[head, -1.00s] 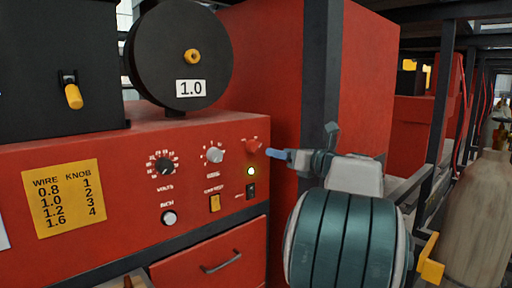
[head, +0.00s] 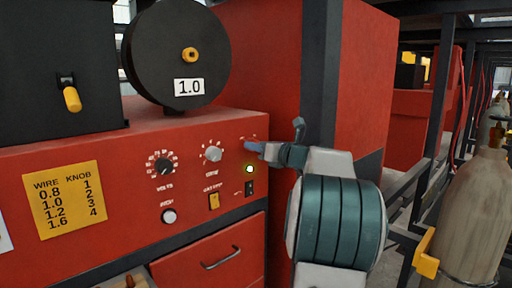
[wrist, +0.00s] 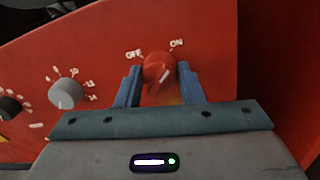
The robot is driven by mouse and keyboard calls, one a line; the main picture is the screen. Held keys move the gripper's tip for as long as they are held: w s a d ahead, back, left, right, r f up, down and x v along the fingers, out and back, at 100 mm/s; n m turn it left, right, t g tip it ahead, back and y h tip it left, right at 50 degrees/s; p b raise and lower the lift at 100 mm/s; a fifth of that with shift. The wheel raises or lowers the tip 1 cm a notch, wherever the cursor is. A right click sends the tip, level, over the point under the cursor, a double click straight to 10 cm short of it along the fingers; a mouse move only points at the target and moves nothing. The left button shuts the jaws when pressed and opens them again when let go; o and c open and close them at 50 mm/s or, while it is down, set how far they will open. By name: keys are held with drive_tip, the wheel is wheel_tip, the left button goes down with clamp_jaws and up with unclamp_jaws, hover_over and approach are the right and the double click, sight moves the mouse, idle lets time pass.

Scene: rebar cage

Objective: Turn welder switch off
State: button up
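The welder's red rotary switch (wrist: 158,70) shows in the wrist view between OFF and ON labels. Its white mark slants up to the right, toward ON. My gripper (wrist: 157,83) is open, with one blue finger on each side of the switch and small gaps beside it. In the head view my gripper (head: 256,147) is at the right end of the red front panel (head: 120,205) and hides most of the switch. A green lamp (head: 249,169) glows just below it.
A grey knob (head: 213,154) sits left of the switch, and it also shows in the wrist view (wrist: 66,93). A yellow switch (head: 214,201) and a black rocker (head: 249,188) are below. A black wire spool (head: 160,65) stands above. A gas cylinder (head: 475,210) stands at right.

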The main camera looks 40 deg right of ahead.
drive_tip(key=shift+c, duration=0.7)
drive_tip(key=shift+a+n+h+b, duration=0.1)
drive_tip(key=shift+n+h+b, duration=0.15)
drive_tip(key=shift+n+b, duration=3.85)
drive_tip(key=shift+a+n+h+b, duration=0.1)
drive_tip(key=shift+n+h+b, duration=0.15)
drive_tip(key=shift+n+b, duration=3.8)
drive_tip(key=shift+r+n+p, duration=0.1)
drive_tip(key=shift+n+p, duration=0.4)
drive_tip(key=shift+n, duration=0.15)
drive_tip(key=o, duration=1)
drive_tip(key=shift+s, duration=0.15)
